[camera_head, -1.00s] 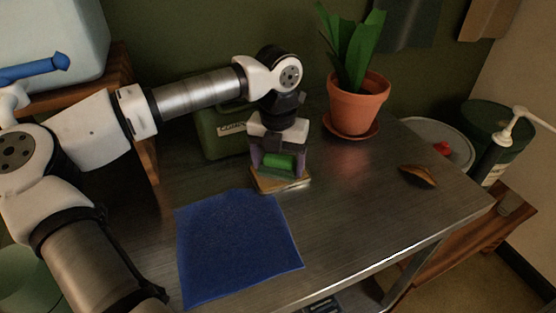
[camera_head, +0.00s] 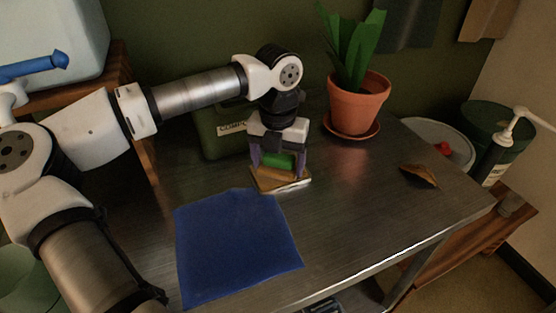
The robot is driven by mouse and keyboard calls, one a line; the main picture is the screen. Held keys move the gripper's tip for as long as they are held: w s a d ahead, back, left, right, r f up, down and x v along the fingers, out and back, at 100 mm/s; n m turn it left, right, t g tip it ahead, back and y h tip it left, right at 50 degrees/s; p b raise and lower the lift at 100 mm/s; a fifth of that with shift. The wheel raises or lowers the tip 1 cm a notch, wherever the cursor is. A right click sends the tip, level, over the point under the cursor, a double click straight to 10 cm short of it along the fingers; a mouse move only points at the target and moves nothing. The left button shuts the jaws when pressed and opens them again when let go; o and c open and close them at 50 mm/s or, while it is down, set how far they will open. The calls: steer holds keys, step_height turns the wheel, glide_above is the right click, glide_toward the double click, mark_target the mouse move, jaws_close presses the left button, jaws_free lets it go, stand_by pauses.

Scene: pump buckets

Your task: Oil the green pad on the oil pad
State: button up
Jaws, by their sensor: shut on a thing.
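My gripper (camera_head: 279,163) points down near the middle of the metal table, its purple fingers shut on the green pad (camera_head: 281,161). The green pad sits at the oil pad (camera_head: 267,182), a small flat tan-and-white block on the table below it. The green pad appears to be on or just above the oil pad; I cannot tell whether they touch. The fingers hide the ends of the green pad, and the gripper covers much of the oil pad's back part.
A blue cloth (camera_head: 238,247) lies in front on the metal table (camera_head: 340,215). A potted plant (camera_head: 358,104) stands behind right, a green box (camera_head: 219,143) behind my gripper. A brown leaf-like piece (camera_head: 419,176) lies at right. Pump buckets (camera_head: 497,130) stand beyond the right edge.

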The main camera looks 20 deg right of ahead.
mark_target(278, 158)
steer(key=shift+f, duration=0.1)
stand_by(0.3)
steer(key=shift+r+p, duration=1.9)
steer(key=shift+r, duration=1.65)
step_height(278, 158, down, 7)
steer(key=b, duration=0.4)
